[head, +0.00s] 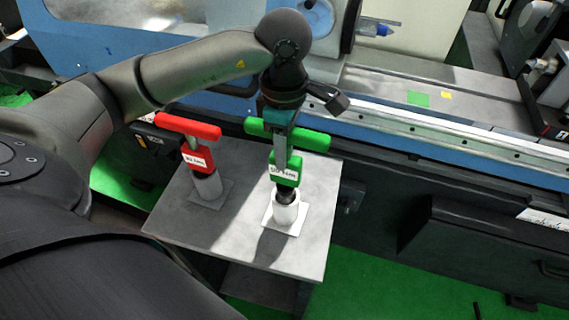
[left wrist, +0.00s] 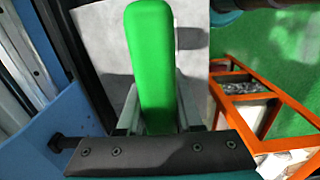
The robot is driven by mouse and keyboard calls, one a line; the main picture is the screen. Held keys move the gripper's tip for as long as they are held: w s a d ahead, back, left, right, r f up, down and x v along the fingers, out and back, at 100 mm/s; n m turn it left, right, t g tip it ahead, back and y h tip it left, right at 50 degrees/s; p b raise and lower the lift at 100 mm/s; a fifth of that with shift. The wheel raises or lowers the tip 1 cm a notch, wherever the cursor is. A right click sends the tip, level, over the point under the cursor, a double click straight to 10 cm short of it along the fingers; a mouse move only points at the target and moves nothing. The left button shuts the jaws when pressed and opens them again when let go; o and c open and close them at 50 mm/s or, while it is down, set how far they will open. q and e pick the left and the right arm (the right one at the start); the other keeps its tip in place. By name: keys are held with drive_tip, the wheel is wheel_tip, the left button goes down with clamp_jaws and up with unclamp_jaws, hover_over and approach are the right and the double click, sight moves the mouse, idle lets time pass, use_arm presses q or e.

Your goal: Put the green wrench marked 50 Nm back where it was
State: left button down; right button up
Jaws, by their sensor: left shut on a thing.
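The green wrench (head: 287,174) has a T-shaped handle and a white label that appears to read 50 Nm. My left gripper (head: 280,140) is shut on it just under the handle, from above. The wrench stands nearly upright. Its dark lower end is at the mouth of a white cylindrical holder (head: 286,214) on a square base; I cannot tell how deep it sits. The green handle (left wrist: 152,55) fills the middle of the left wrist view, between the fingers. My right gripper is not in view.
A red T-handled wrench (head: 199,158) stands in a grey holder (head: 207,187) to the left. Both holders are on a grey plate (head: 230,245). The blue grinder (head: 420,135) runs behind it. An orange frame (left wrist: 270,90) shows in the left wrist view.

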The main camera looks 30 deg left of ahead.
use_arm(q)
wheel_tip(320, 180, down, 4)
drive_tip(key=shift+f, duration=0.2)
drive_tip(key=shift+f, duration=0.15)
drive_tip(key=c, duration=0.6)
unclamp_jaws()
drive_tip(key=shift+o, duration=0.2)
wheel_tip(320, 180, up, 12)
drive_tip(key=shift+r, duration=0.1)
